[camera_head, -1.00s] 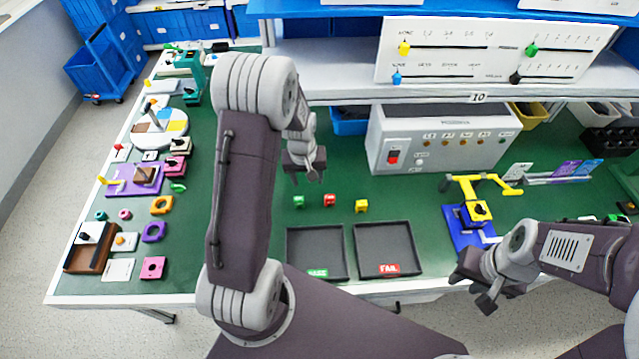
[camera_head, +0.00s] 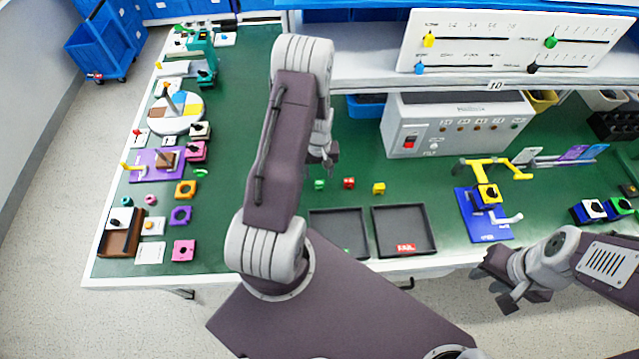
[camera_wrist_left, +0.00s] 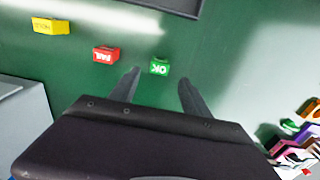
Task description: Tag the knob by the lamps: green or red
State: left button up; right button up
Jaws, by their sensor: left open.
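A green tag block (camera_head: 320,184) reading OK, a red one (camera_head: 349,183) reading FAIL and a yellow one (camera_head: 378,188) stand in a row on the green bench. In the left wrist view the green block (camera_wrist_left: 160,67) lies just past and between the spread fingertips of my left gripper (camera_wrist_left: 158,78), which is open and empty. The red block (camera_wrist_left: 106,54) is left of them. A yellow block with a black knob (camera_head: 487,194) sits in a blue fixture (camera_head: 483,220). A grey box (camera_head: 455,125) behind carries a row of small lamps. My right gripper (camera_head: 497,283) hangs before the bench edge; its jaw state is unclear.
Two dark trays stand at the front: one with a green label (camera_head: 340,234), one with a red FAIL label (camera_head: 404,231). Knob units (camera_head: 600,210) are at the right. Many coloured parts crowd the left side. Bench between my left arm and the grey box is mostly clear.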

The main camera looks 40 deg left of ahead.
aim_at(320, 182)
pick_arm(q)
jog(key=shift+f, duration=0.65)
jog(key=f, duration=0.1)
jog(key=f+p, duration=0.1)
jog(key=f, duration=0.2)
jog(key=shift+s+d+f, duration=0.2)
jog(key=shift+d+f, duration=0.05)
jog(key=shift+w+f, duration=0.1)
jog(key=shift+f, duration=0.3)
jog(key=shift+r, duration=0.1)
grip_shut()
